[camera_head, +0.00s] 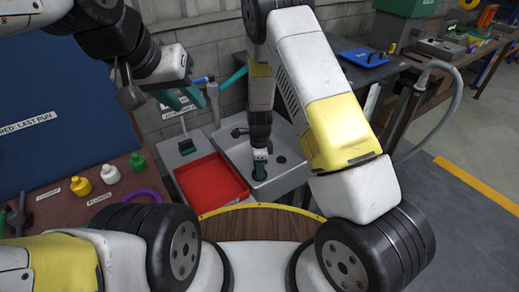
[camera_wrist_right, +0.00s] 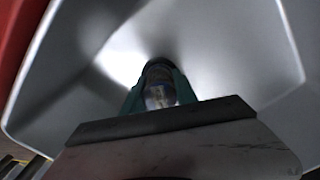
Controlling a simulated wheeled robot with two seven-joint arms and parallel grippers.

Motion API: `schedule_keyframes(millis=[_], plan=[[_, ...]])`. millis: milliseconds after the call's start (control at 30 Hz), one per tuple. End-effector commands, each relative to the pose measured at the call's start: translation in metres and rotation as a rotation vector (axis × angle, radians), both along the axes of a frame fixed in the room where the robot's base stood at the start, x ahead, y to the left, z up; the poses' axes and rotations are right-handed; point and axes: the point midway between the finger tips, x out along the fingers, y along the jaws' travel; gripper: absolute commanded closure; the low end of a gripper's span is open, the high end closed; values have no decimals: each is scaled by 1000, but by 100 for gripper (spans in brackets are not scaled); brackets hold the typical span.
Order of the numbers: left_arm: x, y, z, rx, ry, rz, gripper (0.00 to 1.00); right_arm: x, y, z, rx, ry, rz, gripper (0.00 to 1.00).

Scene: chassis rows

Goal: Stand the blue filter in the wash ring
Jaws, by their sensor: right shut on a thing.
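My right gripper (camera_head: 259,172) points down into the grey sink (camera_head: 228,150), its teal fingers low near the basin floor. In the right wrist view, the fingers (camera_wrist_right: 158,98) are shut on a small rounded thing (camera_wrist_right: 160,94), pale grey-blue in shadow, which fits the blue filter. A dark round shape (camera_wrist_right: 158,66) lies just beyond it. It may be the wash ring, but I cannot tell whether the filter is inside it or above it. My left gripper (camera_head: 184,102) hangs empty at the upper left, its teal fingers apart.
A red tray (camera_head: 210,184) stands left of the sink. Yellow (camera_head: 81,186), white (camera_head: 110,174) and green (camera_head: 138,162) pieces and a purple ring (camera_head: 142,194) lie on the left table.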

Motion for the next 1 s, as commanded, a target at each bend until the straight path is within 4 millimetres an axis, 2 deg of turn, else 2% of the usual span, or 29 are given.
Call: schedule_keyframes(millis=[33, 67, 167, 700, 833, 1000], plan=[[0, 0, 0, 0, 0, 0, 64, -2, 0, -6, -3, 3, 0, 100], [0, 0, 0, 0, 0, 0, 64, -2, 0, -6, -3, 3, 0, 60], [0, 0, 0, 0, 0, 0, 64, -3, 0, -7, -2, 5, -1, 40], [0, 0, 0, 0, 0, 0, 64, -8, 1, -4, -2, 15, 1, 40], [0, 0, 0, 0, 0, 0, 64, -6, 2, 12, -2, 10, 2, 40], [0, 0, 0, 0, 0, 0, 64, -1, 1, 45, 1, -4, 0, 40]])
